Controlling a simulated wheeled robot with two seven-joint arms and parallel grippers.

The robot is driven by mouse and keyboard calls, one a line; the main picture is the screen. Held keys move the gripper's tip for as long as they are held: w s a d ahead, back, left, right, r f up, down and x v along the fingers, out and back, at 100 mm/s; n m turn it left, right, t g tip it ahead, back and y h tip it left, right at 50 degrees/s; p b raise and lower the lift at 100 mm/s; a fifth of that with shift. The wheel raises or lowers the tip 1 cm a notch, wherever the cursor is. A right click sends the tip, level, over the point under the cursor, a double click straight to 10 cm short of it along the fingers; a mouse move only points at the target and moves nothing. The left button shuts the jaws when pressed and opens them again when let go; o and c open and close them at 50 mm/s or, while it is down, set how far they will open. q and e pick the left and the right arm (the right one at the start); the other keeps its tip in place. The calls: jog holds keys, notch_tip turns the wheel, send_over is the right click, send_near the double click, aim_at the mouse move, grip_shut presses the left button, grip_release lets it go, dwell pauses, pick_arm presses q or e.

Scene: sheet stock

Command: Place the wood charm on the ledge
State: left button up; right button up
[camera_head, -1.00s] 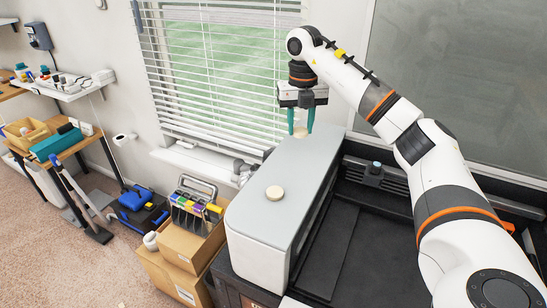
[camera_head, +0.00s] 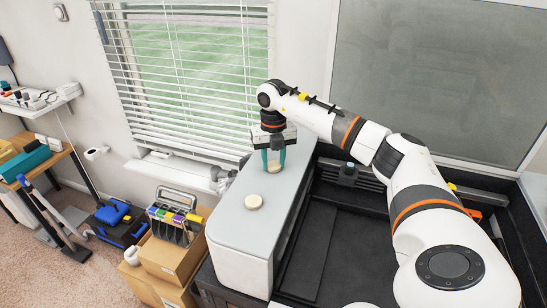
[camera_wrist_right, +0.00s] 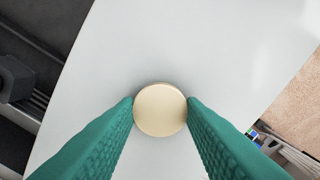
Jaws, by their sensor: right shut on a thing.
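A pale round wood charm (camera_wrist_right: 160,109) sits between the green fingertips of my right gripper (camera_head: 274,160), which is shut on it. In the head view the held charm (camera_head: 274,168) shows just below the fingers, over the far part of a long grey-white top (camera_head: 235,224). I cannot tell whether it touches that top. A white window ledge (camera_head: 152,174) runs under the blinds, left of the gripper. My left gripper is not in view.
Cardboard boxes (camera_head: 172,256) with a tool carrier (camera_head: 176,212) stand left of the long top. A dark tray-like bed (camera_head: 325,250) lies to its right. Blinds (camera_head: 200,75) hang behind. The near part of the top is clear.

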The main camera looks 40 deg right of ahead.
aim_at(273, 165)
jog(key=shift+f, duration=0.1)
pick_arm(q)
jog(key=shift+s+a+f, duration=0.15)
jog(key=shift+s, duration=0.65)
pick_arm(e)
jog(key=o, duration=1)
jog(key=shift+c, duration=0.2)
jog(key=shift+w+r, duration=0.1)
jog(key=shift+r, duration=0.3)
pick_arm(q)
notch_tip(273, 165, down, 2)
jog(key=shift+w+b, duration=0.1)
jog(key=shift+b, duration=1)
pick_arm(e)
notch_tip(273, 165, up, 12)
jog(key=shift+f, duration=0.25)
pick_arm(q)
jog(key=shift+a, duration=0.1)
pick_arm(e)
jog(key=shift+a+f, duration=0.1)
